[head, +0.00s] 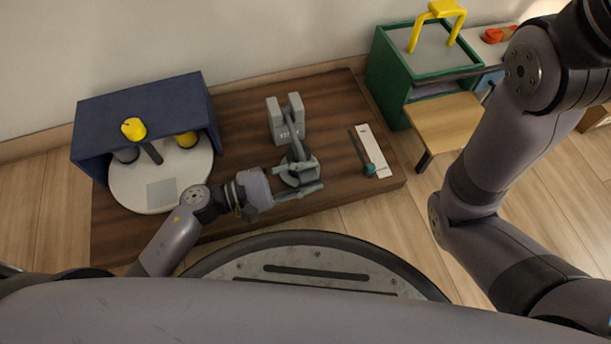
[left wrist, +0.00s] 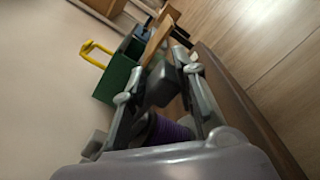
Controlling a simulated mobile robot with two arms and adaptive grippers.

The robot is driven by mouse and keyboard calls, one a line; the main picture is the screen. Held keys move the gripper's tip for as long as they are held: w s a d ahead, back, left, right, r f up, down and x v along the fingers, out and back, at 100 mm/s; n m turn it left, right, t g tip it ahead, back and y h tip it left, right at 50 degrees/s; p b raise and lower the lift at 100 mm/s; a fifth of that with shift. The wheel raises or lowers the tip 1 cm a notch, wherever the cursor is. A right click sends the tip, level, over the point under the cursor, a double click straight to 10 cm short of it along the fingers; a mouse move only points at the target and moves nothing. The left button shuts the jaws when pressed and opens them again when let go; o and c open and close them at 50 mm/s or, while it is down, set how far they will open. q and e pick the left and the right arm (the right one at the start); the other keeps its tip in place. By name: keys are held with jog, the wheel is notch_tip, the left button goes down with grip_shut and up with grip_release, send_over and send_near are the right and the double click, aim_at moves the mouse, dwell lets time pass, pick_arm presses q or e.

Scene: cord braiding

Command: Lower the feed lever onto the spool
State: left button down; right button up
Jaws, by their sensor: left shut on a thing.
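The grey feed lever (head: 296,148) reaches forward from a grey two-post bracket (head: 285,120) on the wooden board, down to my left gripper (head: 317,175). In the left wrist view, a dark block (left wrist: 160,88), apparently the lever's end, sits between the two fingers of my left gripper (left wrist: 158,82), which is shut on it. The purple spool (left wrist: 172,130) shows just below that block, partly hidden by the gripper. I cannot tell whether lever and spool touch. My right arm crosses the right side of the head view, but its gripper is out of view.
A blue housing (head: 140,100) with yellow knobs over a white round base (head: 150,190) stands at the left. A white strip (head: 375,150) with a teal-knobbed bar (head: 369,168) lies to the right. A green box (head: 385,75) with a yellow handle (head: 437,12) stands beyond.

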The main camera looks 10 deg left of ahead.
pick_arm(q)
jog(key=shift+f, duration=0.25)
jog(key=c, duration=1.5)
grip_release()
jog(key=v, duration=1.2)
